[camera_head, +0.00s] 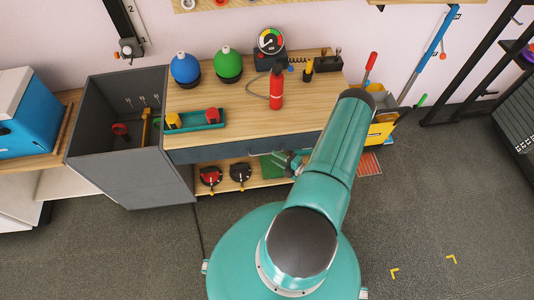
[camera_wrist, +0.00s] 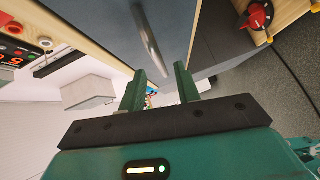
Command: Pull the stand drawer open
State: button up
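The wooden stand (camera_head: 240,112) is at the back, with a blue-grey drawer front (camera_head: 228,150) under its top. The drawer looks closed, flush with the stand. In the wrist view the drawer front (camera_wrist: 105,22) fills the upper middle, with a silver bar handle (camera_wrist: 149,38) slanting across it. My gripper (camera_wrist: 160,68) has its two green fingers apart, with nothing gripped. The lower end of the handle shows near the gap between the fingertips; I cannot tell whether they touch. In the head view my gripper (camera_head: 290,162) is at the drawer's right part, partly hidden by my arm.
On the stand top are a blue flask (camera_head: 185,68), a green flask (camera_head: 228,64), a red bottle (camera_head: 276,88) and a green tray (camera_head: 196,122). The lower shelf holds red (camera_head: 210,176) and black (camera_head: 240,173) devices. A grey bin (camera_head: 130,175) adjoins at left.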

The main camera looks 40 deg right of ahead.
jog(key=x, duration=0.5)
jog(key=shift+c, duration=0.4)
grip_shut()
